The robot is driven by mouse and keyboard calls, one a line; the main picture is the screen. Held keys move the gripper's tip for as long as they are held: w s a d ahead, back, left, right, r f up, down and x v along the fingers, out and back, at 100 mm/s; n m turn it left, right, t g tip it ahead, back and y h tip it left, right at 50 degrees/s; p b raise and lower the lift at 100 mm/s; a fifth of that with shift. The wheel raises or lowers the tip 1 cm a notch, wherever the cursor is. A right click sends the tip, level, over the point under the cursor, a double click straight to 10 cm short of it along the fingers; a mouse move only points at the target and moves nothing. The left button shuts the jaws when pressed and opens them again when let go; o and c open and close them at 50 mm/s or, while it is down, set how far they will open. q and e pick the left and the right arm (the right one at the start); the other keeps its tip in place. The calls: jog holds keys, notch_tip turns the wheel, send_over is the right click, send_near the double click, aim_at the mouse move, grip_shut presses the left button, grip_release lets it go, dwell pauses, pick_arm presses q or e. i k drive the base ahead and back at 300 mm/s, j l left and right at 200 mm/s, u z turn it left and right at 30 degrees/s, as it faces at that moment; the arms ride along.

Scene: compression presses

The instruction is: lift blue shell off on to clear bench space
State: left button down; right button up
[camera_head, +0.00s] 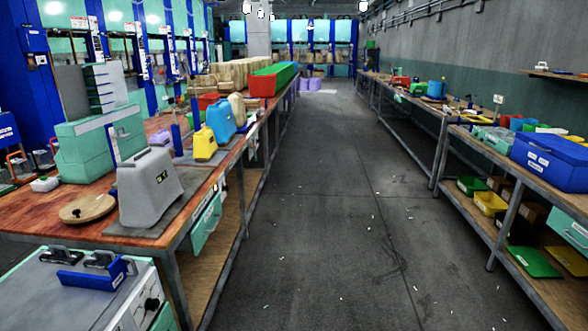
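A blue canister-shaped shell (221,122) stands upright on the left workbench (40,214), partway along its right side. A smaller yellow shell (204,145) stands just in front of it. A large grey shell (150,188) stands nearer, on a dark mat close to the bench's near right corner. A beige shell (237,108) stands behind the blue one. Neither of my grippers is in view.
A round wooden disc (87,208) lies left of the grey shell; bare wood shows around it. A pale cabinet (60,300) with a blue piece on top is at the near left. A wide floor aisle (300,220) is clear. The right bench holds a blue box (553,160).

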aim_at(219, 116)
jog(key=i, duration=1.4)
jog(key=i+u, duration=0.3)
jog(key=i, duration=0.3)
jog(key=i+l+u, duration=0.25)
jog(key=i, duration=0.35)
jog(key=i+l+u, duration=0.1)
jog(key=i+u, duration=0.15)
jog(key=i+l+u, duration=0.2)
jog(key=i, duration=0.2)
jog(key=i+l, duration=0.4)
jog(key=i+l+u, duration=0.1)
jog(key=i+l, duration=0.25)
jog(key=l, duration=0.15)
jog(key=i+l, duration=0.4)
jog(key=i+l+u, duration=0.1)
jog(key=i+l, duration=0.25)
jog(key=l, duration=0.15)
jog(key=i+l+u, duration=0.1)
jog(key=i+l, duration=0.25)
jog(key=l, duration=0.15)
jog(key=i+l, duration=0.35)
jog(key=l, duration=0.2)
